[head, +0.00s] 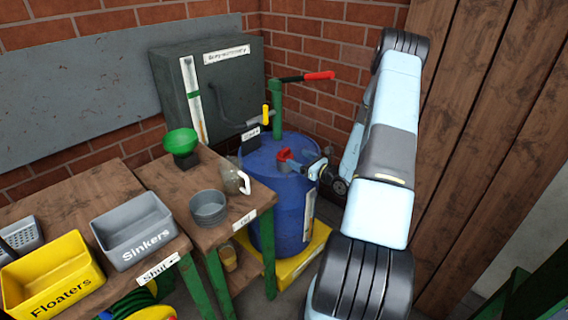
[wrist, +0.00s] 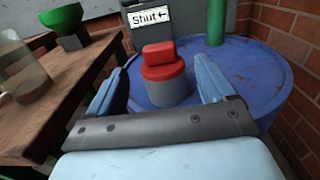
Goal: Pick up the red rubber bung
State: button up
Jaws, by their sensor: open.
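The red rubber bung (wrist: 160,62) sits upright in a short grey neck (wrist: 167,92) on top of the blue drum (wrist: 235,70). It has a raised grip tab. The bung (head: 284,154) and drum (head: 258,165) also show in the head view. My gripper (wrist: 158,76) is open and empty, with one finger on each side of the bung in the wrist view. I see gaps on both sides and cannot tell how far the fingertips reach around it. In the head view my gripper (head: 303,163) comes in from the right, just above the drum top.
A green pipe (head: 277,112) with a red-handled lever (head: 318,76) rises behind the bung. A "Shut" sign (wrist: 149,17) stands close behind it. A wooden bench (head: 238,200) with a glass jug (head: 234,181) and grey bowl (head: 209,208) is left of the drum. Brick wall stands behind.

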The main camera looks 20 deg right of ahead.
aim_at(287, 151)
jog(key=x, duration=0.4)
jog(key=shift+w+a, duration=0.1)
jog(key=shift+w, duration=0.1)
jog(key=shift+r+x, duration=0.15)
jog(key=shift+x, duration=1.25)
jog(key=shift+r+x, duration=0.2)
jog(key=shift+x, duration=1.15)
jog(key=c, duration=1.4)
